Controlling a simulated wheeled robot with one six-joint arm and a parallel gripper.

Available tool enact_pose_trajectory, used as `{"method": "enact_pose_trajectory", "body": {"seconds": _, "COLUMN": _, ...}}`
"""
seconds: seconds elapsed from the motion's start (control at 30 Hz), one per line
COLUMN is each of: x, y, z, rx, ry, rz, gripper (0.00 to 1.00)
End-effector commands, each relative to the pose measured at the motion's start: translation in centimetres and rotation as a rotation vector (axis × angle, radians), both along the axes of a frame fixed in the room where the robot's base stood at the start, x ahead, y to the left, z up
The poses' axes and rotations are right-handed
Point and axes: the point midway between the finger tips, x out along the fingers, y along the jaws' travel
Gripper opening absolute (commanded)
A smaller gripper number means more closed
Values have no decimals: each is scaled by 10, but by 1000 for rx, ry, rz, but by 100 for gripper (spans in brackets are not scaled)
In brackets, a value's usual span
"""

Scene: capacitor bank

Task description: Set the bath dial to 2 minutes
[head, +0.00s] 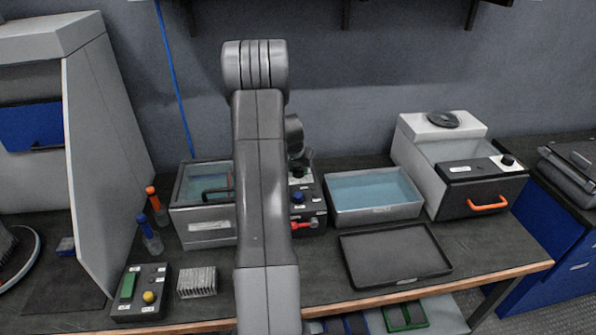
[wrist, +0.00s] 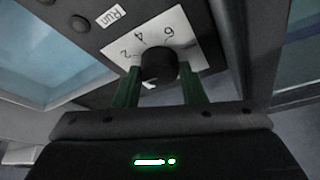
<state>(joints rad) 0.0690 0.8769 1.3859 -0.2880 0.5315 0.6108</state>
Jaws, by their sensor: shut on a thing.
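The bath dial is a round black knob (wrist: 158,65) on a white plate (wrist: 180,28) printed 2, 4 and 6 in the wrist view. My gripper (wrist: 160,72) has its two green fingers on either side of the knob, shut on it. No pointer mark on the knob is clear, so I cannot tell its setting. In the head view the bath (head: 207,220) has a clear lid with a black handle. Its control panel (head: 312,203) shows right of my arm, with the white dial plate partly hidden by my wrist.
The panel carries a blue button (head: 298,197) and a red lever (head: 301,225). A water-filled tray (head: 375,215) stands to its right, with an empty black tray (head: 395,255) in front. A grey machine with an orange handle (head: 488,204) stands farther right. A finned metal block (head: 197,282) lies front left.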

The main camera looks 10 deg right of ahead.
Motion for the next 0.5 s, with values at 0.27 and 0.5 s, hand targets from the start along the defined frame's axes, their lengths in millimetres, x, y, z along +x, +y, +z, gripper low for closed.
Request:
{"method": "enact_pose_trajectory", "body": {"seconds": 0.27, "x": 2, "y": 2, "z": -7, "rx": -2, "ry": -4, "rz": -162, "gripper": 14}}
{"method": "enact_pose_trajectory", "body": {"seconds": 0.5, "x": 3, "y": 2, "z": -6, "rx": -1, "ry": -4, "rz": -356, "gripper": 14}}
